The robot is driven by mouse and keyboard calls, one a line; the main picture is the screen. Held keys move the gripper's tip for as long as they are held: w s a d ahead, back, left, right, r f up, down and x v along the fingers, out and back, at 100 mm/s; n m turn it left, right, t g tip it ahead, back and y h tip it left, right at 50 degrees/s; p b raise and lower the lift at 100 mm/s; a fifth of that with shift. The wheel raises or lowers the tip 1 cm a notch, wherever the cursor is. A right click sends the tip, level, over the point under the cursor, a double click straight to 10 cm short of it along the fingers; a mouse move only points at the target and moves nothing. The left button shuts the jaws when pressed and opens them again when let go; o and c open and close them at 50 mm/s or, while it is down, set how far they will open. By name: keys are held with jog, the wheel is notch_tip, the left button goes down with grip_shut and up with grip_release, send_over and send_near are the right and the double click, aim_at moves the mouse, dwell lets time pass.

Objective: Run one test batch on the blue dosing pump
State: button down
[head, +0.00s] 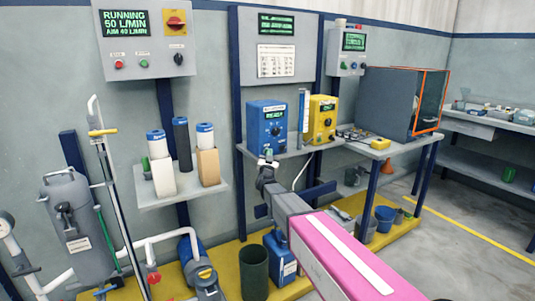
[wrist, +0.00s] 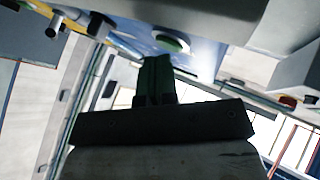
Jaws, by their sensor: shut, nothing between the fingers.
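The blue dosing pump (head: 256,133) stands on a wall shelf, with a lit green display (head: 273,115) that seems to read READY and a dark dial below it. My gripper (head: 266,158) is just below and in front of the pump's lower front, partly covering it. In the wrist view, the closed fingers (wrist: 157,78) hold nothing and point toward a round green button (wrist: 172,42) on a blue face. The fingertips appear close to the button, but I cannot tell whether they touch it.
A yellow pump (head: 320,122) stands right of the blue one, with a clear measuring tube (head: 302,112) between them. A glass-fronted cabinet (head: 385,100) is farther right. A wall panel (head: 140,55) reads RUNNING 50 L/MIN. A blue jerrycan (head: 281,262) and dark bin (head: 254,273) stand below.

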jog(key=shift+w+a, duration=0.15)
jog(key=shift+w, duration=0.05)
jog(key=shift+s, duration=0.1)
dwell(0.4)
jog(key=shift+s+d, duration=0.55)
jog(key=shift+s, duration=0.15)
jog(key=s+d, duration=0.1)
jog(key=s, duration=0.1)
jog(key=s+d, duration=0.1)
jog(key=s, duration=0.1)
jog(key=shift+d, duration=0.4)
jog(key=shift+s+f, duration=0.1)
dwell(0.5)
